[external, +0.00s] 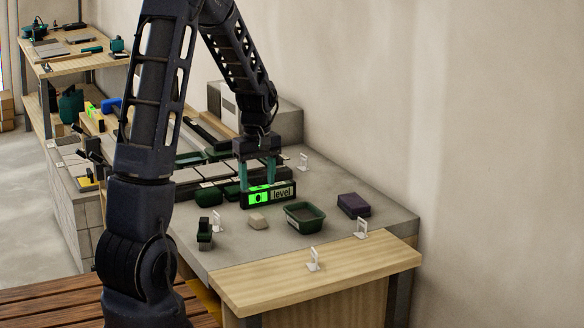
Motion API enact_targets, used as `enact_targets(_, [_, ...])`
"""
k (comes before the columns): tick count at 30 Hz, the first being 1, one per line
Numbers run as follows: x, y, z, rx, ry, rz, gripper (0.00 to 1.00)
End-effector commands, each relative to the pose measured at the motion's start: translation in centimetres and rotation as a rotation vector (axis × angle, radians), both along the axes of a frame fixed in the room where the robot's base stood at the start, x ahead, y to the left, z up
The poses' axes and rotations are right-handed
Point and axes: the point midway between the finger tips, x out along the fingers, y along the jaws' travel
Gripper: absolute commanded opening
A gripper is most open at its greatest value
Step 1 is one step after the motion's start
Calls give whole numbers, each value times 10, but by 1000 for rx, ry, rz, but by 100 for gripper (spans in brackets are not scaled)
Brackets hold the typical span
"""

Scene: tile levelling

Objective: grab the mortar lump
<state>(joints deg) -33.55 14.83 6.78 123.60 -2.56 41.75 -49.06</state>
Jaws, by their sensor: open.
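A dark green tub (304,217) stands right of the lump, and a purple block (353,205) lies further right. A dark green upright tool (205,232) is to the left. White clips (314,260) stand near the wooden front board (315,278). Pale tiles (205,170) lie behind.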

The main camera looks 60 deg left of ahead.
Motion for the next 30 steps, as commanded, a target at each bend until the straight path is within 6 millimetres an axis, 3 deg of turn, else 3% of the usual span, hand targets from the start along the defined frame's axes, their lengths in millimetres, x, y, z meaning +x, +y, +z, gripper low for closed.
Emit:
enact_targets(9, [-1, -1, -42, -1, 1, -1, 58])
enact_targets(16, [-2, -3, -55, -1, 0, -3, 58])
enact_targets(24, [-6, -7, -91, -2, 1, -3, 58])
enact_targets(30, [-5, -7, -100, 0, -1, -3, 58])
